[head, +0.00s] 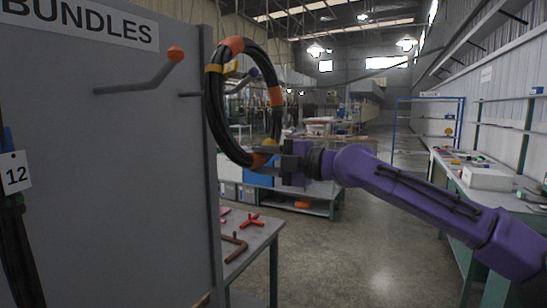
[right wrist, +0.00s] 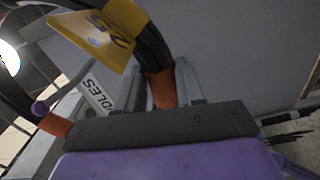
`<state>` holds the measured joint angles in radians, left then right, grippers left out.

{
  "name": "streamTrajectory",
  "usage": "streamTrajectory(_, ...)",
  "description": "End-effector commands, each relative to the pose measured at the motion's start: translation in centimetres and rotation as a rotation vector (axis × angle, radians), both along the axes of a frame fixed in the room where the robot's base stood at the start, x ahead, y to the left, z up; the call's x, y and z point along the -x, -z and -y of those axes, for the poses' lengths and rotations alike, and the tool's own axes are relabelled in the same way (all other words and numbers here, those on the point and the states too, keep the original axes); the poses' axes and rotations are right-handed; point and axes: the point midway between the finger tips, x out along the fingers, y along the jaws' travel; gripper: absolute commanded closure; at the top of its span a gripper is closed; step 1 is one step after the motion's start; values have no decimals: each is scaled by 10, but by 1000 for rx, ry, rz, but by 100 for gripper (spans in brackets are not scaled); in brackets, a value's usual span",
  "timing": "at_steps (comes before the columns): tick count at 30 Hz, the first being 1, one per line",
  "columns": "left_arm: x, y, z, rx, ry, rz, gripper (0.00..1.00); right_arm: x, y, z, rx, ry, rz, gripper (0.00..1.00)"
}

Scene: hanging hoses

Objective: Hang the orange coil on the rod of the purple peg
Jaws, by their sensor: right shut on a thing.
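The orange coil (head: 277,97) is a black hose ring with orange bands and a yellow tag, upright in the head view. My right gripper (head: 270,158) is shut on its bottom, at an orange band. In the right wrist view the held band (right wrist: 160,90) is between the fingers and the yellow tag (right wrist: 98,38) is above. The purple peg's ball tip (head: 254,72) shows inside the ring's opening, and its rod (head: 190,94) passes behind the ring's left side. I cannot tell whether the ring is around the rod. The tip also shows in the right wrist view (right wrist: 40,108).
A grey panel (head: 120,150) labelled BUNDLES fills the left. A peg with an orange ball tip (head: 175,54) sticks out of it, left of the coil. A dark hose (head: 18,250) hangs by a tag 12. A table (head: 255,240) with red parts stands below.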

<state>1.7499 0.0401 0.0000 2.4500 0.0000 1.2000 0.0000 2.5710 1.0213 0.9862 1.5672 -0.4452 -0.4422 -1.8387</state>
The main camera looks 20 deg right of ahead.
Motion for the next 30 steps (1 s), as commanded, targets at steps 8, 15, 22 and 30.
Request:
streamTrajectory(8,0,-8,0,0,0,0,48,-17,-1,-13,-4,1,2,100)
streamTrajectory(15,0,-15,0,0,0,0,48,-31,1,-25,-4,1,2,100)
streamTrajectory(22,0,-21,0,0,0,0,48,-45,4,-36,-3,0,3,100)
streamTrajectory(30,0,-29,0,0,0,0,48,-61,6,-49,-4,0,2,100)
